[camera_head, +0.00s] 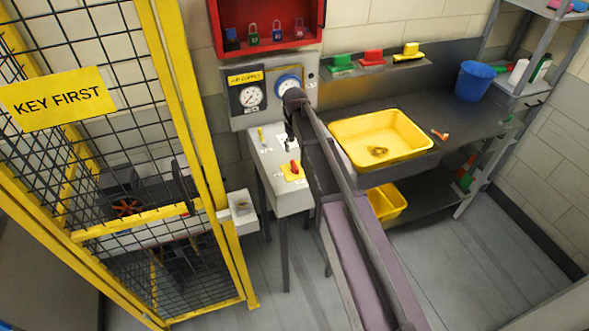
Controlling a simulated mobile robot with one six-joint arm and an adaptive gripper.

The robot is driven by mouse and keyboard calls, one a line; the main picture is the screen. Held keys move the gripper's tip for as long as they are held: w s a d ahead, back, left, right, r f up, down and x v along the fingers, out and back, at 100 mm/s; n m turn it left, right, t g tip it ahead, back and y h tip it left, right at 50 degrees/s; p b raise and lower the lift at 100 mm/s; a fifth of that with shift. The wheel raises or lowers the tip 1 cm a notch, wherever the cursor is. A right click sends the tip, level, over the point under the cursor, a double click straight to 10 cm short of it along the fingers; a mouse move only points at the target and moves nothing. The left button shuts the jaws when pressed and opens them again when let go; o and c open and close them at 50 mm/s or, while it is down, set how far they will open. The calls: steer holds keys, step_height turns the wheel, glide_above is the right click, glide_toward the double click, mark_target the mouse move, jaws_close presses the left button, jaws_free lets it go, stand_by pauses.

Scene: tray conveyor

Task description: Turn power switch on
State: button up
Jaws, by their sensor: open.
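A white sloped control panel (293,200) stands at the middle left, below the gauges. A red handle (295,168) on a yellow plate (291,177) sits on it and looks like the power switch. Its on or off position is too small to read. A small yellow-green item (261,137) is at the panel's back left. My gripper (289,145) is open and points down over the back part of the panel, behind the red handle and apart from it. My arm hides part of the panel's right side.
A yellow mesh cage with a KEY FIRST sign (58,97) stands at the left. Gauges (251,95) and a red padlock cabinet (267,10) are on the wall behind. A yellow tub (350,125) sits on the dark bench at the right.

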mark_target(294, 165)
steer(key=shift+f+b, duration=4.4)
steer(key=shift+f, duration=0.25)
steer(key=shift+c, duration=0.2)
jaws_close()
